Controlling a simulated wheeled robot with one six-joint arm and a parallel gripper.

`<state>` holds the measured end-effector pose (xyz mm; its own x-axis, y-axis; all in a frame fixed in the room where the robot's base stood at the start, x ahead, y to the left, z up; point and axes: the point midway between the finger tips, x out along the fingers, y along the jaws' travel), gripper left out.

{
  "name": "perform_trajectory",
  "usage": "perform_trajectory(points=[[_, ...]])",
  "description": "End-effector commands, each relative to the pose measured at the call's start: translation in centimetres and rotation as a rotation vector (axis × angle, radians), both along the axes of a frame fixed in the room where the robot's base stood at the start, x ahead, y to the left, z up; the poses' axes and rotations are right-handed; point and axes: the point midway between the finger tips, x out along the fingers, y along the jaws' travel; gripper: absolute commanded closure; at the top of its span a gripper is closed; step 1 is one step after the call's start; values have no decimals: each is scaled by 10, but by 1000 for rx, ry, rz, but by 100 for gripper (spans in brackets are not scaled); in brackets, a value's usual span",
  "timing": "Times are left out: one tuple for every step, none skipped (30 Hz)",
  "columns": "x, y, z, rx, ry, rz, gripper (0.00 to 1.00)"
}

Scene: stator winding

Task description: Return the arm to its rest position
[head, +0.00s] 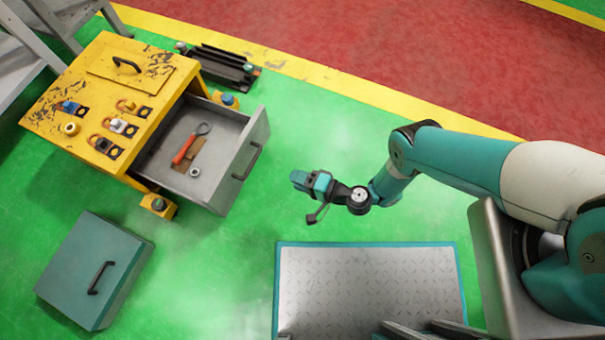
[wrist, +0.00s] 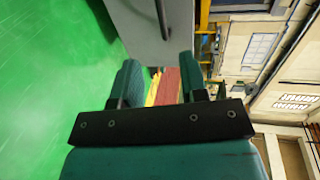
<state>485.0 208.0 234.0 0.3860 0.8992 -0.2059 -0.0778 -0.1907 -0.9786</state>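My arm (head: 460,160) reaches in from the right over the green floor, bent at the elbow with its end pointing left. My gripper (head: 298,180) hangs in the air to the right of the open drawer (head: 240,165), apart from it. In the wrist view my gripper (wrist: 160,75) has its two fingers spread, with nothing held between them. The grey drawer front (wrist: 150,30) shows beyond the fingers.
The yellow cabinet (head: 60,105) bears several fittings. Its open drawer holds a red-handled tool (head: 186,148) and a ring (head: 195,172). A grey-green case (head: 95,270) lies at lower left. A blue-edged metal platform (head: 370,280) lies below my gripper in the picture.

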Motion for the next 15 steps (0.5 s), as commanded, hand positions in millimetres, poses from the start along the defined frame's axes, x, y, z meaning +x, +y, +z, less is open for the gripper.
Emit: perform_trajectory(points=[[-2, -4, 4, 0, 2, -3, 60], [-2, -6, 4, 1, 1, -3, 60], [-3, -7, 4, 0, 1, -2, 60], [-3, -8, 3, 1, 0, -1, 60], [-4, -8, 3, 0, 0, 0, 60], [-4, -9, 3, 0, 1, 0, 60], [-4, -9, 2, 0, 1, 0, 60], [-5, -9, 2, 0, 1, 0, 60], [-5, -9, 2, 0, 0, 0, 60], [-4, -9, 2, 0, 0, 0, 60], [-4, -9, 2, 0, 0, 0, 60], [-4, -9, 2, 0, 0, 0, 60], [-4, -9, 2, 0, 0, 0, 60], [-4, -9, 2, 0, 0, 0, 60], [-4, -9, 2, 0, 0, 0, 60]])
